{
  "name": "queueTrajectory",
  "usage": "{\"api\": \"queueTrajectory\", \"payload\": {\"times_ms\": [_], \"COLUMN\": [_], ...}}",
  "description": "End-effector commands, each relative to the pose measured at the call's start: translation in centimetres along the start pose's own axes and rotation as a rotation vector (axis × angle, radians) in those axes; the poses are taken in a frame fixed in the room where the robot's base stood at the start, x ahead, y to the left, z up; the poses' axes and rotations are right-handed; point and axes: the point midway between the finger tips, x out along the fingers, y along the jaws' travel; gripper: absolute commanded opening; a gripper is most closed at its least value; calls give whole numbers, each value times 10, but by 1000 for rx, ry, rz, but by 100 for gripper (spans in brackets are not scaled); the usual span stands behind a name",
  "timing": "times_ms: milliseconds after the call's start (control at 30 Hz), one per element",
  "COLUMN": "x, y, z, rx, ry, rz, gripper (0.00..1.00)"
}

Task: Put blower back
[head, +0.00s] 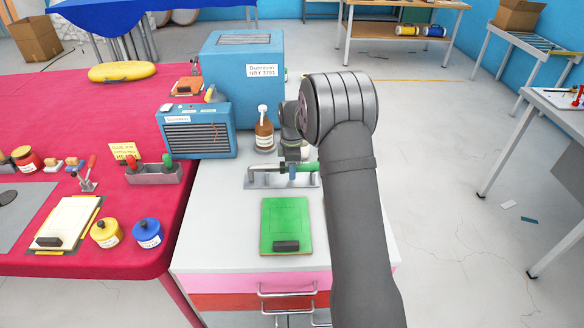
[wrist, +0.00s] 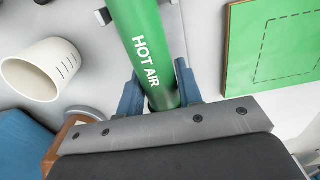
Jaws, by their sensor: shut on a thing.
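The blower is a green tube marked HOT AIR, seen in the wrist view (wrist: 148,50). In the head view its green body (head: 307,167) lies roughly level, with a thin metal nozzle to the left. My gripper (wrist: 160,88) is shut on the blower, one blue-grey finger on each side of the tube. In the head view my gripper (head: 292,168) is partly hidden by my arm. A grey metal stand (head: 262,182) is directly below the blower on the white cabinet top; I cannot tell whether the blower touches it.
A green board (head: 287,222) with a dark block lies in front of the stand. A brown bottle (head: 264,133) and a blue heater box (head: 195,131) stand behind. A white measuring cup (wrist: 42,70) shows in the wrist view. The red table (head: 90,190) at left is crowded.

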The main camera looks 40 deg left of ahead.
Motion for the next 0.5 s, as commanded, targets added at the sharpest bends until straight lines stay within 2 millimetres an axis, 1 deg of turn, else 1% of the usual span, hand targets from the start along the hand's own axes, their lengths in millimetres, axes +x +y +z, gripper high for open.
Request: {"api": "queueTrajectory", "payload": {"times_ms": [333,367,400,467,500], "x": [0,0,0,0,0], "y": [0,0,0,0,0], "z": [0,0,0,0,0], "rx": [0,0,0,0,0], "ry": [0,0,0,0,0], "rz": [1,1,1,1,1], "gripper": [10,35,42,54,58]}}
